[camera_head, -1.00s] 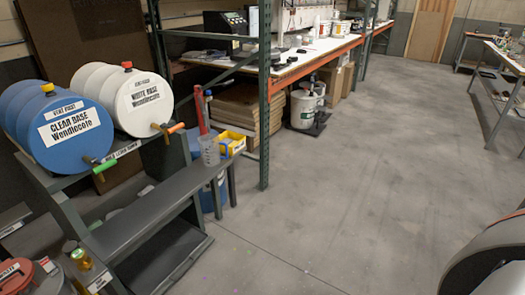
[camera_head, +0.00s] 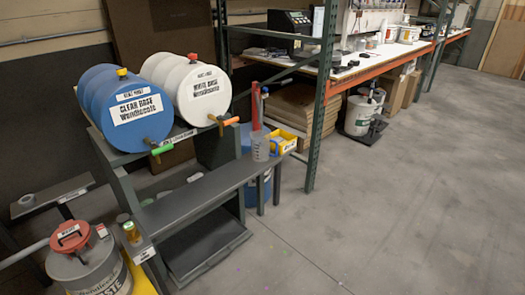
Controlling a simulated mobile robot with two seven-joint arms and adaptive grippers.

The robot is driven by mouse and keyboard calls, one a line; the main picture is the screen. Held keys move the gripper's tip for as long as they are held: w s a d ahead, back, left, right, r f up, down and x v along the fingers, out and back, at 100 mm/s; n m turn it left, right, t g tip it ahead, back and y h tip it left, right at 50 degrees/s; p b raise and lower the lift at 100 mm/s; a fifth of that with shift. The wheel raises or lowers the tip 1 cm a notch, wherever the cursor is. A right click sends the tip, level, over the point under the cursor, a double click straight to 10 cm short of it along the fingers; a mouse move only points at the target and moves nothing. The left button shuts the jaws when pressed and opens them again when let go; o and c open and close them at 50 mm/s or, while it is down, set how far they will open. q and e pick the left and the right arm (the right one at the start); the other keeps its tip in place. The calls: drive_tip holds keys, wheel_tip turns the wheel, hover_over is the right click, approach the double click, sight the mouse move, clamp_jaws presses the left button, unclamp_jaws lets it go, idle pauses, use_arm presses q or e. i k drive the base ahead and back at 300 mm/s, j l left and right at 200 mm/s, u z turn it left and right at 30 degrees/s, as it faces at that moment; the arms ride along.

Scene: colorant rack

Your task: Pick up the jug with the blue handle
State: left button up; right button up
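A small translucent grey jug (camera_head: 260,147) stands at the far right end of the dark grey step shelf (camera_head: 195,198), in front of the drum rack. Its handle is too small to make out, so I cannot tell its colour. A tall red piece (camera_head: 255,108) and a thin upright with a blue part near its top (camera_head: 264,92) rise just behind the jug. Neither of my grippers is in view.
A blue drum (camera_head: 128,112) and a white drum (camera_head: 196,95) lie on the rack, with green and orange taps. A yellow bin (camera_head: 283,142) is right of the jug. A red-lidded waste container (camera_head: 88,265) stands front left. Open floor (camera_head: 400,215) lies right.

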sight(264, 148)
drive_tip(key=i+l+z, duration=0.3)
drive_tip(key=i, duration=0.3)
drive_tip(key=i+l+z, duration=0.35)
drive_tip(key=i, duration=0.25)
drive_tip(key=i+z, duration=0.3)
drive_tip(key=i, duration=0.3)
drive_tip(key=i+l+u, duration=0.1)
drive_tip(key=i+u, duration=0.35)
drive_tip(key=i+l+u, duration=0.3)
drive_tip(key=i+u, duration=0.15)
drive_tip(key=i, duration=0.15)
drive_tip(key=i+l+u, duration=0.15)
drive_tip(key=u, duration=0.25)
drive_tip(key=i+l+u, duration=0.15)
drive_tip(key=u, duration=0.2)
drive_tip(key=i+l+u, duration=0.1)
drive_tip(key=l+u, duration=0.3)
drive_tip(key=j, duration=0.05)
